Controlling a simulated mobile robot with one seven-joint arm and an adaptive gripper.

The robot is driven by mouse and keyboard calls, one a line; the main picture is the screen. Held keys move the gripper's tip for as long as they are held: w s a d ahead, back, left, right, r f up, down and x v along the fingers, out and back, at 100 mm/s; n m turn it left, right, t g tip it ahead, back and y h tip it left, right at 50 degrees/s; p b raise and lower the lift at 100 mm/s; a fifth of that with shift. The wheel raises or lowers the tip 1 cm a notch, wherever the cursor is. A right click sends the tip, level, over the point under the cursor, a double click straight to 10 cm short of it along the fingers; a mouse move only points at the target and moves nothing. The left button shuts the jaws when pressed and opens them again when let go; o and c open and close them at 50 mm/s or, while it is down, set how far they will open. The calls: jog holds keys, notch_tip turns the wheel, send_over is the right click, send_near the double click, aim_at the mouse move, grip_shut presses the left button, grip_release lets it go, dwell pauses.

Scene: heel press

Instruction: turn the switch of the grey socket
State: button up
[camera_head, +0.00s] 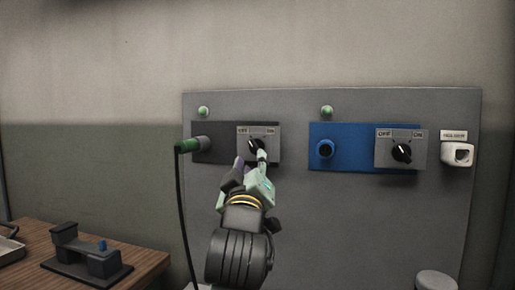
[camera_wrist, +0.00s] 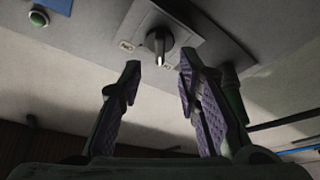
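The grey socket (camera_head: 208,156) is a dark grey plate at the left of the wall panel, with a green plug (camera_head: 188,146) in it. Its switch (camera_head: 254,144) is a black knob on a light grey plate marked OFF and ON; the knob (camera_wrist: 158,41) also shows in the wrist view. Its pale mark seems to lie toward OFF. My gripper (camera_head: 252,160) is in front of and just below the knob, hiding the plate's lower part. In the wrist view my gripper (camera_wrist: 160,64) is open, its fingertips to either side of the knob's line and short of it, with nothing between them.
To the right are a blue socket (camera_head: 345,160) with its own knob (camera_head: 401,153) and a white holder (camera_head: 457,153). A black cable (camera_head: 180,210) hangs from the plug. Green lamps (camera_head: 203,112) sit above. A wooden table (camera_head: 140,262) with a dark fixture (camera_head: 85,262) stands lower left.

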aim_at(254, 149)
jog(key=p+x, duration=0.1)
jog(key=x, duration=0.5)
jog(key=shift+c, duration=0.2)
grip_shut()
